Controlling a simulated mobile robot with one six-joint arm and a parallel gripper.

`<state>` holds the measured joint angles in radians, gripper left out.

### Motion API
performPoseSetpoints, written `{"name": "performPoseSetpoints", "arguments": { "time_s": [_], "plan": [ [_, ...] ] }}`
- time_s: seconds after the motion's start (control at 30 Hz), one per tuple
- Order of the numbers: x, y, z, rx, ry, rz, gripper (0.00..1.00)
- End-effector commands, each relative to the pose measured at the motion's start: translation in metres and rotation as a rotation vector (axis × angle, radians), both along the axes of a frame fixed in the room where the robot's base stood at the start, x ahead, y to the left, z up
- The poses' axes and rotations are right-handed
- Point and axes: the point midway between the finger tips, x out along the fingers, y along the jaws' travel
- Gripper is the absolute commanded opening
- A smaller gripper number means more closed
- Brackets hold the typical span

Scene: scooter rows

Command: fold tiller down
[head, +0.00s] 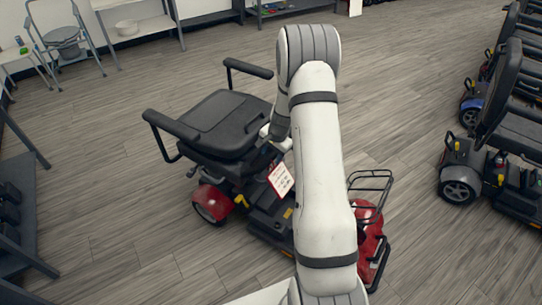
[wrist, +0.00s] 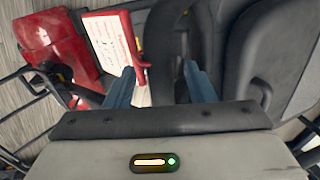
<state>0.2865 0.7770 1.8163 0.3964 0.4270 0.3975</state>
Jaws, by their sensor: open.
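A scooter with a black seat (head: 225,125) and red body panels (head: 212,203) stands in the middle of the head view, partly behind my arm. Its tiller is mostly hidden by my arm there, and I cannot clearly tell its angle. A white card with a red edge (head: 281,179) hangs by the scooter. The card (wrist: 112,45) also shows in the wrist view, close beyond the left finger. My gripper (wrist: 158,68) is open over the scooter, its two blue-grey fingers apart. A dark part lies beyond the gap; I cannot tell whether it is the tiller. No grip shows.
A wire basket (head: 371,185) is at the scooter's front, right of my arm. More scooters (head: 508,140) stand in a row at the right. A dark rack (head: 18,205) is at the left edge, and shelves (head: 140,25) line the back. Wood-look floor between is clear.

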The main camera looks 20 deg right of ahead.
Motion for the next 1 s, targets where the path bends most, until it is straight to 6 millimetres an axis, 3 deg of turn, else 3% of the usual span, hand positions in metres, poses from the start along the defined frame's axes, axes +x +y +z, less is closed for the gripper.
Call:
{"name": "performPoseSetpoints", "arguments": {
  "time_s": [0.2, 0.47, 1.0],
  "plan": [
    [0.003, 0.002, -0.017, 0.000, 0.000, 0.000, 0.49],
    [0.004, 0.002, -0.018, -0.001, 0.000, 0.000, 0.49],
    [0.003, 0.001, -0.018, 0.000, 0.000, -0.001, 0.05]
  ]
}}
